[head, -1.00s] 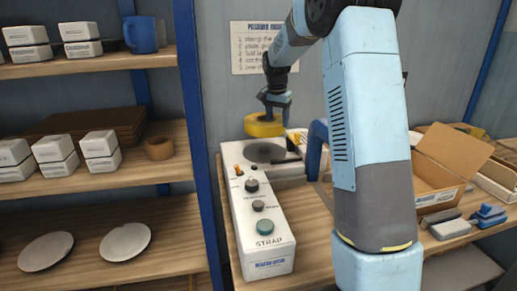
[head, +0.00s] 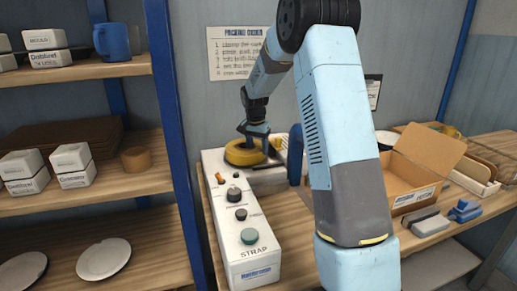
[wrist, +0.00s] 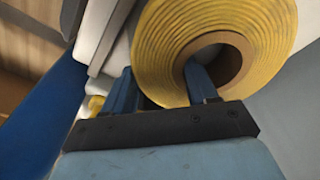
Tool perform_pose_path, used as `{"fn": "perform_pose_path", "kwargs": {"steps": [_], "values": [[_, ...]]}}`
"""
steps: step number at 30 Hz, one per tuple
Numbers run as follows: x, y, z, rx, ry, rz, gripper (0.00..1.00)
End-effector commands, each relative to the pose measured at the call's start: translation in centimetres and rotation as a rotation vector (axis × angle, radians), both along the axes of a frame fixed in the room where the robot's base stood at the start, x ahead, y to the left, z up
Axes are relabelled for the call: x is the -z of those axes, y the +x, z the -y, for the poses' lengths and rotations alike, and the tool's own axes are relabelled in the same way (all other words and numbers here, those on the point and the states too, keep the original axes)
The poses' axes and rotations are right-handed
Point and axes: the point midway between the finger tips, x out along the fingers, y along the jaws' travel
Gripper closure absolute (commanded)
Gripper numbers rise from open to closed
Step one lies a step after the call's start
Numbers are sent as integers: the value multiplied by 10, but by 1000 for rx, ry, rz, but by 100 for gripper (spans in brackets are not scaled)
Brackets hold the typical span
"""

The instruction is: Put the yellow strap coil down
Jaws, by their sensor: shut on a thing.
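The yellow strap coil (head: 243,153) is a thick wound ring at the far end of the white strapping machine (head: 245,230). In the wrist view the coil (wrist: 275,25) shows its ribbed windings and brown core. My gripper (head: 254,135) is shut on the coil. One finger is inside the core and the other is on the outer side, as the wrist view of the gripper (wrist: 165,90) shows. The coil looks level and very close to the machine's top; I cannot tell whether it touches. It covers most of the dark round area there.
A blue upright post (head: 180,130) and wooden shelves with small white boxes (head: 72,165) and plates (head: 103,259) stand at left. A blue arch (head: 295,155) is right of the coil. An open cardboard box (head: 415,180) and a blue tape tool (head: 465,210) sit farther right.

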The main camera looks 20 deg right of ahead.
Motion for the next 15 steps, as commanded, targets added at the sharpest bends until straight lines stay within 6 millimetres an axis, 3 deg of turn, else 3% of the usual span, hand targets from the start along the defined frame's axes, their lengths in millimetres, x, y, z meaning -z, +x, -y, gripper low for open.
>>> {"fn": "perform_pose_path", "kwargs": {"steps": [7, 8, 15], "values": [[5, 0, 0, 0, -1, 2, 97], [6, 0, 0, 0, 0, 0, 40], [5, 0, 1, 0, 0, 0, 17]]}}
